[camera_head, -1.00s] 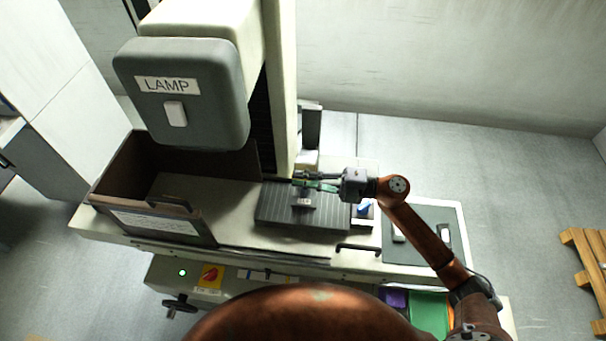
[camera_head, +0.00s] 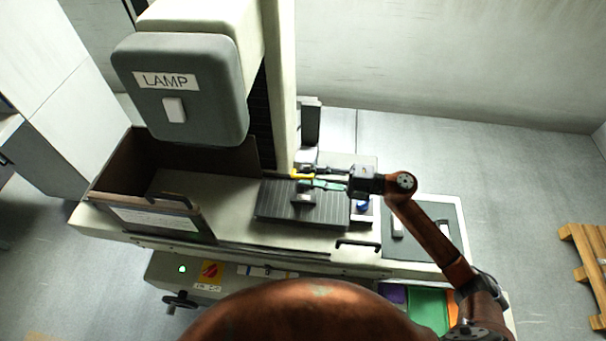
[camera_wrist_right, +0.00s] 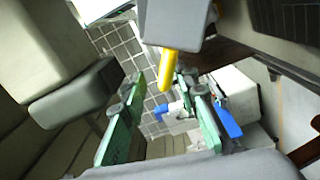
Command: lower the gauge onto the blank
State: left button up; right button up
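My right gripper (camera_head: 322,177) is above the back of a dark ridged plate (camera_head: 275,215) on the machine's bed. Its green-padded fingers stand apart in the right wrist view (camera_wrist_right: 160,115), with no object clearly held. A yellow rod (camera_head: 302,176) is by the fingertips; in the right wrist view the rod (camera_wrist_right: 168,70) sticks out of a grey block (camera_wrist_right: 175,18), beyond the fingers. A small grey block (camera_head: 303,199) is on the ridged plate below the gripper. I cannot tell which part is the gauge and which the blank. My left gripper is out of view.
A grey lamp housing (camera_head: 180,90) and a pale column (camera_head: 281,80) rise on the left and behind. A blue item (camera_head: 362,206) sits right of the plate; a dark mat (camera_head: 452,217) lies further right.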

jog(key=v, duration=1)
jog(key=shift+r, duration=0.1)
